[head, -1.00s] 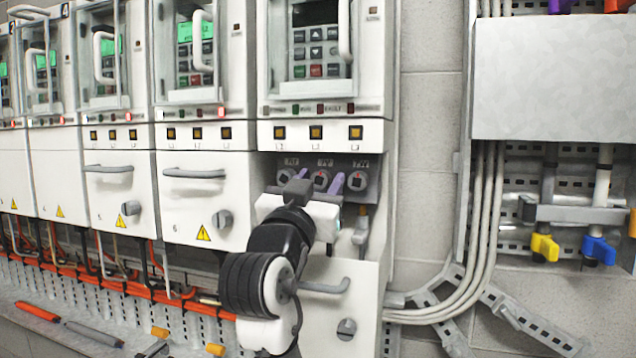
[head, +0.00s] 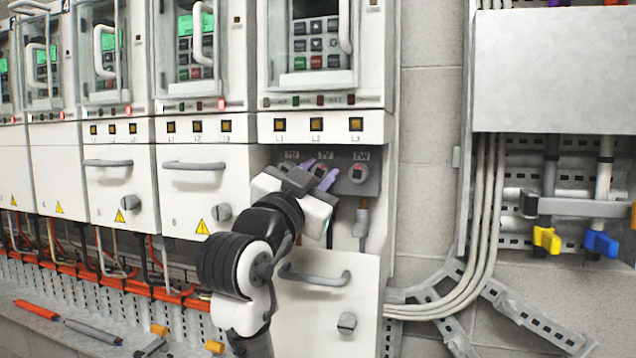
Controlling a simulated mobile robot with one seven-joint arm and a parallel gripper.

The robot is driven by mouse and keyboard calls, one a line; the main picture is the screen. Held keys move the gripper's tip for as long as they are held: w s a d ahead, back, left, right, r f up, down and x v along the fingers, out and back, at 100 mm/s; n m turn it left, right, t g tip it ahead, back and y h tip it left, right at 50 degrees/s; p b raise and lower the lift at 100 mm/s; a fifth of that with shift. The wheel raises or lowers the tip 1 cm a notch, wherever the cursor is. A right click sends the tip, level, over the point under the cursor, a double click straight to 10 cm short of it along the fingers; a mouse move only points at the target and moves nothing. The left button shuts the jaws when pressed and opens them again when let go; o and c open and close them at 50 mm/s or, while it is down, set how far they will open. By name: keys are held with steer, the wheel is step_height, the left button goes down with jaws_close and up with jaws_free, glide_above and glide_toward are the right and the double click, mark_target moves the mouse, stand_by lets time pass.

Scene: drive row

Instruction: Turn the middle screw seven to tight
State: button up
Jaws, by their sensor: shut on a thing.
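The open bay of the large right-hand cabinet holds a row of three round grey screw terminals under small labels in the head view. The left screw (head: 287,167) is partly covered by my gripper. My gripper (head: 316,174) reaches up from below left, with its purple fingers on either side of the middle screw and shut on it. How tight the screw sits cannot be seen.
The bay's cover (head: 325,310), with a grey handle and a knob, is below my gripper. Closed drawers (head: 205,190) stand to the left. Loose tools lie on the lower-left ledge.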

steer(key=m+g+h, duration=0.1)
steer(key=m, duration=0.2)
steer(key=m+g+b, duration=0.1)
steer(key=m, duration=0.2)
steer(key=shift+a+h, duration=0.15)
steer(key=shift+h, duration=0.25)
steer(key=m+g, duration=0.2)
steer(key=m, duration=0.2)
steer(key=shift+r+m, duration=0.15)
steer(key=shift+m, duration=0.15)
steer(key=m+g+p, duration=0.1)
steer(key=m, duration=0.3)
steer(key=shift+r+m+g, duration=0.1)
steer(key=shift+m+g, duration=0.2)
steer(key=shift+g, duration=0.1)
steer(key=shift+m+g+y+p, duration=0.4)
steer(key=shift+m+g+p, duration=0.1)
steer(key=shift+m, duration=0.9)
steer(key=o, duration=1)
